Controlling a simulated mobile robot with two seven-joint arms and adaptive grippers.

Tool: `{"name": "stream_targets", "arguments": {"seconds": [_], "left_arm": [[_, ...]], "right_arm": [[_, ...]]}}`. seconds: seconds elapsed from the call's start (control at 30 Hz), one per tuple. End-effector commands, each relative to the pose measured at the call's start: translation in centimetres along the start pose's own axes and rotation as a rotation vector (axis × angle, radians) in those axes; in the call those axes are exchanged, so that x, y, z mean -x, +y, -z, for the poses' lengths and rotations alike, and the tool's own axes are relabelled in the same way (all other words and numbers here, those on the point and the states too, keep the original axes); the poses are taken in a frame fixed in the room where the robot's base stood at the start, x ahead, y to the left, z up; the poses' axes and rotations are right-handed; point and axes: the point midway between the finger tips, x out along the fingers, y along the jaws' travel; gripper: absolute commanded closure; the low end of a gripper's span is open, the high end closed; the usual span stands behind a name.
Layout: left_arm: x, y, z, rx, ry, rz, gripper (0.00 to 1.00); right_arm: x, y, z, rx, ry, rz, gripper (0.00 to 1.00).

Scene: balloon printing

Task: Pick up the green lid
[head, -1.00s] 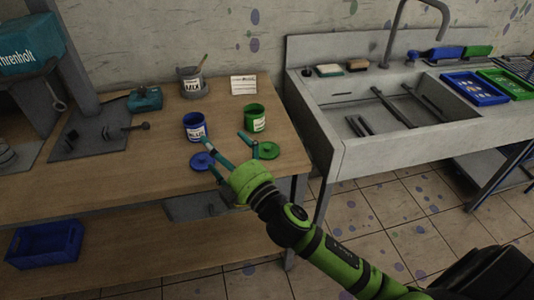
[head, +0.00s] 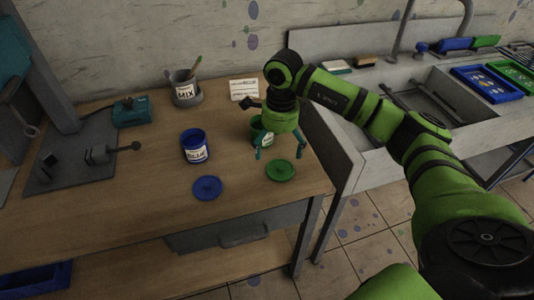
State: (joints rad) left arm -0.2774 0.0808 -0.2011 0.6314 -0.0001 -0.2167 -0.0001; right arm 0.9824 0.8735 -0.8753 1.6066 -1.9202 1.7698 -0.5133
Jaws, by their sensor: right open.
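The green lid (head: 281,171) lies flat on the wooden table near its right front edge. My right gripper (head: 278,154) points down just behind and above the lid, its two teal fingers apart. One fingertip is close to the lid's back edge in the picture; I cannot tell if it touches. The green can (head: 257,133) stands behind the gripper and is partly hidden by it. My left gripper is not in view.
A blue can (head: 194,147) and a blue lid (head: 207,188) are to the left of the green lid. A MIX pot (head: 184,92) and a white card (head: 243,90) stand at the back. The sink (head: 345,150) is at the right.

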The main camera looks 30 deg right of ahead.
Motion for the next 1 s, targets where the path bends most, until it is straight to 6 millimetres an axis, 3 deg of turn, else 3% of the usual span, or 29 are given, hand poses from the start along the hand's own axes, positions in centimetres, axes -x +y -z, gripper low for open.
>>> {"name": "stream_targets", "arguments": {"seconds": [0.07, 0.17, 0.33, 0.47, 0.63, 0.87, 0.9, 1.0], "left_arm": [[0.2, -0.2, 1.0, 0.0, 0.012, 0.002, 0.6], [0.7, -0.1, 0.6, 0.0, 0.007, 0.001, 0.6], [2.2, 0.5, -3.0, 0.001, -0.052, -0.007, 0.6], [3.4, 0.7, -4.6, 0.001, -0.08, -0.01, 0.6], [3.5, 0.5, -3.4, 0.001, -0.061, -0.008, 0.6], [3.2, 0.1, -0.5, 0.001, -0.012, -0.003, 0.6], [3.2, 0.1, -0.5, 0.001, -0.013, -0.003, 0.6], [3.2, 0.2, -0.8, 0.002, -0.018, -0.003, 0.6]], "right_arm": [[0.0, -0.2, 0.8, -0.007, 0.029, 0.002, 0.0], [-0.9, -0.2, 1.0, -0.008, 0.035, 0.001, 0.0], [-2.8, 0.0, 0.9, -0.006, 0.032, -0.002, 0.0], [-4.9, 0.1, 0.8, -0.007, 0.031, -0.002, 0.0], [-6.6, 0.1, 0.8, -0.006, 0.028, 0.002, 0.0], [-6.8, 0.0, 0.8, -0.005, 0.028, 0.003, 0.0], [-6.8, 0.0, 0.8, -0.005, 0.028, 0.003, 0.14], [-6.8, 0.0, 0.8, -0.006, 0.027, 0.003, 0.31]]}}
